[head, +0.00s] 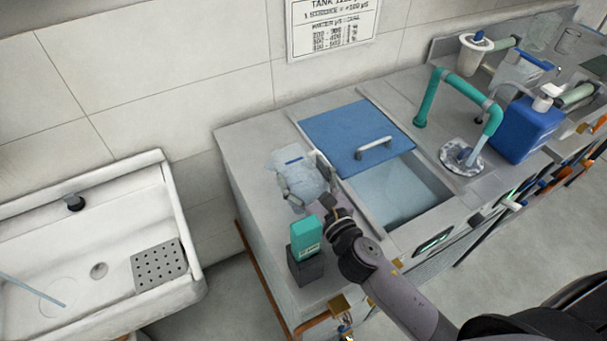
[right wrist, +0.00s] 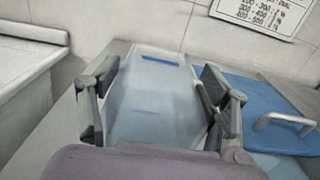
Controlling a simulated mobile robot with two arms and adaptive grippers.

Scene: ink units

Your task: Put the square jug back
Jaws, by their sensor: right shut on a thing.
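The square jug is a clear, pale plastic vessel with a blue strip near its top (head: 297,178). It is at the left end of the grey counter, left of the blue lid. My right gripper (head: 307,185) is shut on the jug, with one finger on each side. In the right wrist view the jug (right wrist: 155,100) fills the space between the fingers. I cannot tell whether its base touches the counter. My left gripper is not in view.
A tank with a blue sliding lid (head: 350,132) and water showing stands right of the jug. A teal box (head: 306,236) on a dark block is in front. A white sink (head: 90,245) is at the left. A teal tap (head: 470,92) and blue canister (head: 526,128) are farther right.

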